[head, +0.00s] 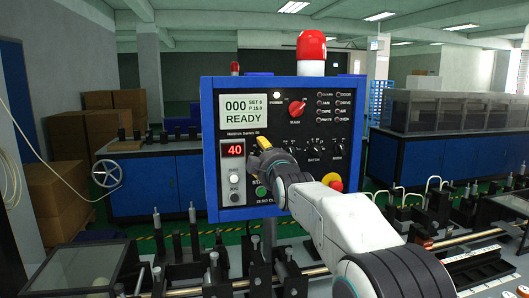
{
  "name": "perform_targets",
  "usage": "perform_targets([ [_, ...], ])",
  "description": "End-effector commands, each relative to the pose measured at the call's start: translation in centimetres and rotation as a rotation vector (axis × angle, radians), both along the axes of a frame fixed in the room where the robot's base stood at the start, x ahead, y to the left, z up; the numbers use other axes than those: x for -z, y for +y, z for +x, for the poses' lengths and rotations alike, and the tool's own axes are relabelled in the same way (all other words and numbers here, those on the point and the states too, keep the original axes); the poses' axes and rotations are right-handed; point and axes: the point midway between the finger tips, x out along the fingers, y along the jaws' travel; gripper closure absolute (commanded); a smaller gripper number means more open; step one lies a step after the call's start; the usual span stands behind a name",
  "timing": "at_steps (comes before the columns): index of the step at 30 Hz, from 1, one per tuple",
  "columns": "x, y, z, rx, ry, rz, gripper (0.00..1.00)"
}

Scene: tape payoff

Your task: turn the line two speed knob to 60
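The blue-framed control panel (211,125) stands upright in front of me. Its red display (235,150) reads 40, and the screen (243,112) above reads 000 and READY. A row of small black knobs (315,149) runs across the panel's lower middle; their labels are too small to read. I cannot tell which one is the line two speed knob; it may be hidden behind my gripper. My gripper (262,147) is at the panel's lower middle, left of the visible small knobs. Its fingers are too small and overlapped to show whether they are open or touching anything.
A red main knob (297,107) is above the knob row. A red stop button (334,182) on yellow is right of my arm. A white button (236,180) is under the display. Metal posts and rods (215,262) crowd the low foreground.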

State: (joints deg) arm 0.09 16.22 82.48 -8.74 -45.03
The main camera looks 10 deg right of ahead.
Motion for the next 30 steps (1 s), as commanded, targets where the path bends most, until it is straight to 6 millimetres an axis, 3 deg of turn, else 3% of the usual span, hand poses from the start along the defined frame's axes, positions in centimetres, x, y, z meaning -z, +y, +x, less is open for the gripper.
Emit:
perform_targets([
  [15, 0.06, 0.00, 0.73, 0.000, 0.000, 0.001, 0.47],
  [30, 0.12, 0.02, 0.72, -0.001, 0.002, 0.000, 0.92],
])
